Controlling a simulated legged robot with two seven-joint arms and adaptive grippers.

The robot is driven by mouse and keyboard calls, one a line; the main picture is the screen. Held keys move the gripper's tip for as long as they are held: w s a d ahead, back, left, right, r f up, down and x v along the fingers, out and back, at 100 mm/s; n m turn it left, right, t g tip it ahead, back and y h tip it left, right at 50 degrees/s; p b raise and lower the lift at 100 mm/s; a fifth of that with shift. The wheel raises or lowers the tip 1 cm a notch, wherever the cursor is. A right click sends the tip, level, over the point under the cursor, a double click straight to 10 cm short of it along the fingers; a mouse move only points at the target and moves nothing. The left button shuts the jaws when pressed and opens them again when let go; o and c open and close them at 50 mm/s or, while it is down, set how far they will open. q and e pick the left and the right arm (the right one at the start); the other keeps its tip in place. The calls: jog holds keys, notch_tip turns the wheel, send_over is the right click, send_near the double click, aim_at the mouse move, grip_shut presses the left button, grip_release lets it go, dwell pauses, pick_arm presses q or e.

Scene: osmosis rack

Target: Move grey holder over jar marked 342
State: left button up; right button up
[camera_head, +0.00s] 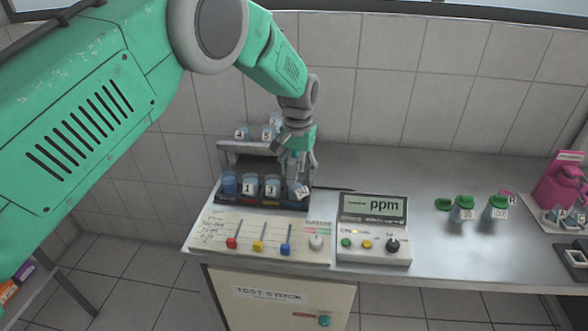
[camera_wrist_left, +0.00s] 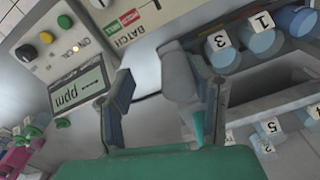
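My left gripper (camera_head: 299,172) reaches down over the right end of the jar rack (camera_head: 255,203). In the left wrist view its two fingers (camera_wrist_left: 160,80) stand apart. A grey part (camera_wrist_left: 178,82), which looks like the grey holder, shows between them, nearer the right finger, with a gap to the left finger. I see no grip on it. Jars marked 1 (camera_head: 248,187) and 3 (camera_head: 271,186) stand in the front row. A tilted tag (camera_head: 301,190) at the right end, just below the gripper, is too small to read surely as 342. My right gripper is out of view.
A panel with coloured sliders (camera_head: 262,240) lies in front of the rack, and a ppm meter (camera_head: 373,227) stands to its right. Green-capped bottles (camera_head: 462,208) and a pink container (camera_head: 560,183) are farther right. Counter behind the meter is clear.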

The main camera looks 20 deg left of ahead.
pick_arm(q)
jog(key=shift+w+a+f, duration=0.1)
jog(key=shift+a, duration=0.65)
notch_tip(320, 180, up, 11)
jog(key=shift+w+a+r, duration=0.1)
jog(key=shift+r, duration=0.3)
jog(key=shift+d, duration=0.25)
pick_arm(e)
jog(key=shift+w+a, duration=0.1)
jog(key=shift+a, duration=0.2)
